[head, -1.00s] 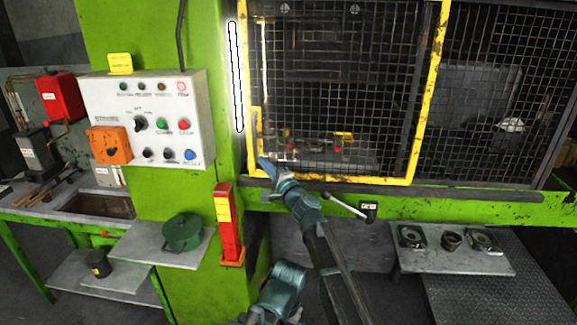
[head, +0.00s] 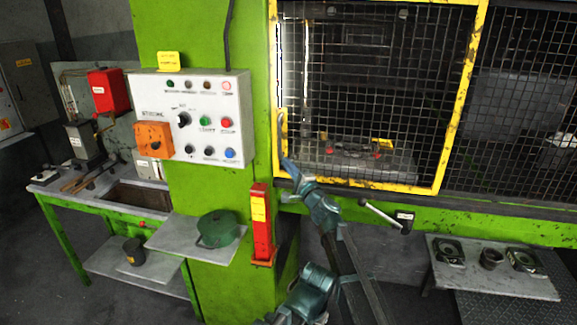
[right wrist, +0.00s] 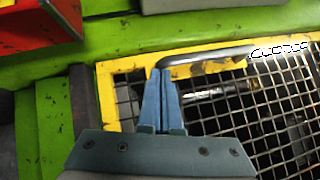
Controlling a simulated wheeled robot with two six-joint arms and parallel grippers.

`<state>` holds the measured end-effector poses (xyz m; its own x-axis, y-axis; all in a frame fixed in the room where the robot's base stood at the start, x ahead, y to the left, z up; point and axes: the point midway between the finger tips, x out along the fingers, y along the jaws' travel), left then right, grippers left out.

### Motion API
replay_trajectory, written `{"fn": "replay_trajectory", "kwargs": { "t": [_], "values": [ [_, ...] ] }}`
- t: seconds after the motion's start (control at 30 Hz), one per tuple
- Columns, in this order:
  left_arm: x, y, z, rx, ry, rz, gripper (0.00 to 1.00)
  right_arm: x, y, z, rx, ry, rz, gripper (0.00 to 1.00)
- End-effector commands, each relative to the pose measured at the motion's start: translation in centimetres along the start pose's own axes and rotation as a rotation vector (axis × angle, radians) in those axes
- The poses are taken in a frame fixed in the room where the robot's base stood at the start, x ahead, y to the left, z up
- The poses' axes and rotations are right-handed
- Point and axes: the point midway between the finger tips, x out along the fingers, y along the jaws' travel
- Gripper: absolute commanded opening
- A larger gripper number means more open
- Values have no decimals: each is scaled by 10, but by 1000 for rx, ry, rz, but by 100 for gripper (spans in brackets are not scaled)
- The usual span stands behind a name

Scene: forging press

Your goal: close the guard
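The guard (head: 462,95) is a yellow-framed black mesh panel across the press opening. Its left edge lies close to the green column; I cannot tell whether a small gap is left. The bar is not visibly between the fingers. In the head view the right gripper (head: 284,161) is at the guard's lower left corner. My left gripper is out of view.
A control panel (head: 212,85) is on the green column (head: 255,40). A red post (head: 261,225) stands left of my right arm. A black-handled lever (head: 383,215) juts out below the guard. A shelf with dies (head: 480,278) is at lower right, a workbench (head: 50,190) at left.

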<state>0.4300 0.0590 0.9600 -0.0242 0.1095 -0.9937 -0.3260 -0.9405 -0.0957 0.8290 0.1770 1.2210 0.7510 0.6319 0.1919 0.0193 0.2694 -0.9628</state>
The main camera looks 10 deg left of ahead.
Motion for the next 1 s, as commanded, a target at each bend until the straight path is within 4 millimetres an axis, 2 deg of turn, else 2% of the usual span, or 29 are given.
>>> {"fn": "replay_trajectory", "kwargs": {
  "t": [0.2,0.4,0.6,0.8,1.0],
  "values": [
    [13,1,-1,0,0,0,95,-30,2,-28,0,6,-1,0],
    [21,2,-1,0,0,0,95,-78,1,-26,1,5,0,0],
    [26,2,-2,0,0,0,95,-110,0,-26,0,5,0,0],
    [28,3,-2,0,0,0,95,-125,0,-27,1,5,0,0],
    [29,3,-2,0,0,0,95,-128,0,-27,-1,4,1,0]
  ]
}}
